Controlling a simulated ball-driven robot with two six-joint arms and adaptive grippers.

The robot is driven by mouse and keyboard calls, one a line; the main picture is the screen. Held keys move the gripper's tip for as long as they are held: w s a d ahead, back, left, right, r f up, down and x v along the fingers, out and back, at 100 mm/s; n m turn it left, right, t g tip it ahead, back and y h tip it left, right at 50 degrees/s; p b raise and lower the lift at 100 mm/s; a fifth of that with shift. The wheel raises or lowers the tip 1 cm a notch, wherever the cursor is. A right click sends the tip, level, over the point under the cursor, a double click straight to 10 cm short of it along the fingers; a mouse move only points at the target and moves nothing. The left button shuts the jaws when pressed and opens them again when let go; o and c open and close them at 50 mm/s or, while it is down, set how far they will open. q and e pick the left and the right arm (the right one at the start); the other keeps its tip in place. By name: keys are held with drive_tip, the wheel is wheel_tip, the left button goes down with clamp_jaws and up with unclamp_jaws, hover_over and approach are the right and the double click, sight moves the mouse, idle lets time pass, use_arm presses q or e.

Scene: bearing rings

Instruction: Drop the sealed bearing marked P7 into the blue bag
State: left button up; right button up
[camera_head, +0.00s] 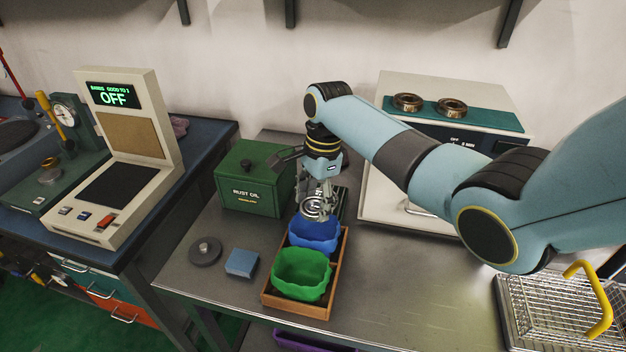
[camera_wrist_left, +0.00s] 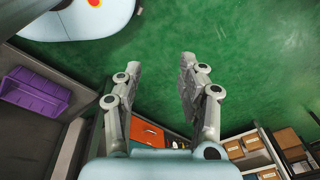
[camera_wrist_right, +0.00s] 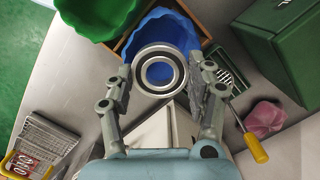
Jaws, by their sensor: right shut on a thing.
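A silver ringed bearing (camera_wrist_right: 139,72) is held between the fingertips of my right gripper (camera_wrist_right: 160,74) in the right wrist view. In the head view my right gripper (camera_head: 319,203) points down with the bearing (camera_head: 313,211) over the back rim of the blue bag (camera_head: 316,238). The blue bag also shows behind the bearing in the right wrist view (camera_wrist_right: 163,22). No P7 mark can be read on the bearing. My left gripper (camera_wrist_left: 160,66) is open and empty over the green floor in the left wrist view; it is not in the head view.
A green bag (camera_head: 300,273) sits in front of the blue one in a wooden tray (camera_head: 343,262). A green box (camera_head: 252,190) stands left. Two bearings (camera_head: 452,107) rest on the teal-topped machine. A wire basket (camera_head: 560,312) is at right. Bare bench lies right of the tray.

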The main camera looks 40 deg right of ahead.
drive_tip(key=shift+w+d+f, duration=0.1)
drive_tip(key=shift+w+f, duration=0.05)
drive_tip(key=shift+w, duration=0.05)
drive_tip(key=shift+f+b, duration=0.1)
drive_tip(key=shift+b, duration=0.3)
drive_tip(key=f+b, duration=0.1)
drive_tip(key=b, duration=0.1)
drive_tip(key=f+b, duration=0.1)
drive_tip(key=b, duration=0.1)
drive_tip(key=shift+s+f, duration=0.2)
drive_tip(key=shift+f, duration=0.45)
drive_tip(key=shift+r, duration=0.1)
drive_tip(key=shift+p, duration=0.3)
use_arm(q)
drive_tip(key=f, duration=0.1)
drive_tip(key=s+f, duration=0.1)
drive_tip(key=f, duration=0.1)
drive_tip(key=s+f, duration=0.1)
drive_tip(key=shift+a+f, duration=0.1)
drive_tip(key=shift+f, duration=0.1)
drive_tip(key=shift+w, duration=0.2)
drive_tip(key=shift+r, duration=0.15)
